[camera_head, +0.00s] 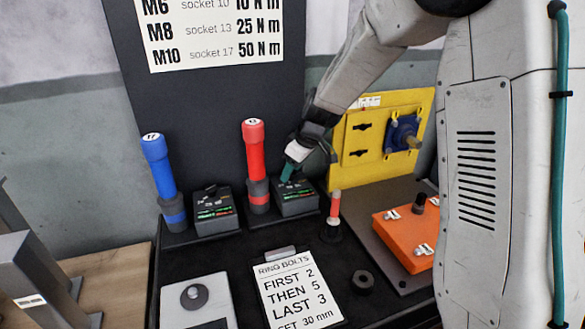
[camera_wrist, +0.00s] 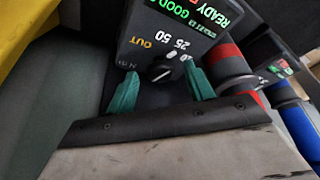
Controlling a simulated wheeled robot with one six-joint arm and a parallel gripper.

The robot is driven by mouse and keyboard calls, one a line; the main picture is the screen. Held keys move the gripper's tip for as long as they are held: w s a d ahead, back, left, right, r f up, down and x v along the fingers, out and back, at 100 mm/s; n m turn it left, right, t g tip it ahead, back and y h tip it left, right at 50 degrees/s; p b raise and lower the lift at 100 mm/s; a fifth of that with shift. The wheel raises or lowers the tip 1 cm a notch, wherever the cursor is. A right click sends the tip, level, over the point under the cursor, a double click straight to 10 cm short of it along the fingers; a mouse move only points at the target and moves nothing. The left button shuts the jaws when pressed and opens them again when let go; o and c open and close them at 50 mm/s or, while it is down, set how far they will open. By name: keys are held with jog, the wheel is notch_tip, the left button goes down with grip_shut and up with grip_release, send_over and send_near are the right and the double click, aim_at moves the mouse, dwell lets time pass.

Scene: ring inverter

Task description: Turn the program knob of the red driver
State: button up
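The red driver (camera_head: 252,150), marked 13 on its cap, stands upright in the dark rack. Its program box (camera_head: 298,203) is just to its right, with a lit green display. In the wrist view the box (camera_wrist: 150,22) appears upside down, with a round black program knob (camera_wrist: 161,71) beside the marks OUT, 25 and 50. My gripper (camera_head: 288,175) is over this box. In the wrist view my gripper (camera_wrist: 162,76) is open, its teal fingers apart on either side of the knob. I cannot tell whether either finger touches it. The red driver (camera_wrist: 228,66) shows right of the fingers.
A blue driver (camera_head: 160,175) and its box (camera_head: 213,211) stand left of the red one. A yellow panel (camera_head: 365,165) is behind my arm. An orange box (camera_head: 405,232) is at right.

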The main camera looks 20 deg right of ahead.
jog(key=shift+r, duration=0.15)
jog(key=v, duration=0.7)
jog(key=shift+r, duration=0.25)
jog(key=shift+s+d, duration=0.1)
jog(key=shift+s, duration=0.1)
jog(key=s+r+m+g+h, duration=0.1)
jog(key=s+r+m, duration=0.2)
jog(key=s, duration=1.5)
jog(key=s+r+m+g+h, duration=0.1)
jog(key=s+r+m, duration=0.2)
jog(key=s, duration=1.5)
jog(key=shift+d+r+m+h, duration=0.2)
jog(key=shift+d+m+h, duration=0.2)
jog(key=shift+m, duration=0.6)
